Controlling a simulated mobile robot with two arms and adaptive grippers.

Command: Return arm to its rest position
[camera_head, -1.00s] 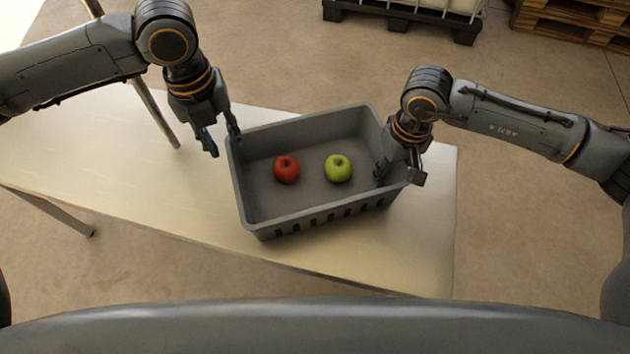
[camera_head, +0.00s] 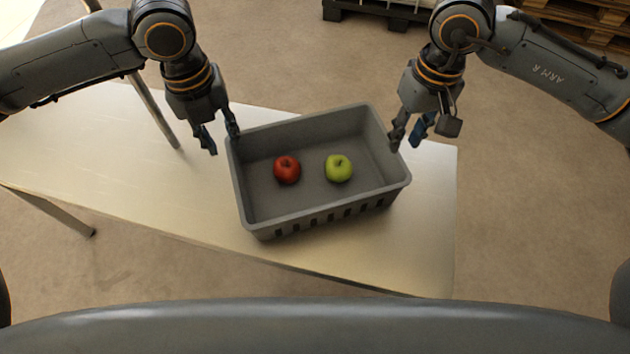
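A grey crate (camera_head: 318,216) stands on the table, with a red apple (camera_head: 287,169) and a green apple (camera_head: 338,168) lying apart on its floor. My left gripper (camera_head: 222,143) is open and empty at the crate's left rim, its fingers pointing down; I cannot tell whether it touches the rim. My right gripper (camera_head: 406,142) is open and empty, by the crate's upper right corner, with its fingers pointing down. Nothing is between the fingers of either gripper.
The pale table (camera_head: 130,180) has free room left of the crate and a narrower strip to its right. Pallets (camera_head: 585,18) stand on the floor at the back right.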

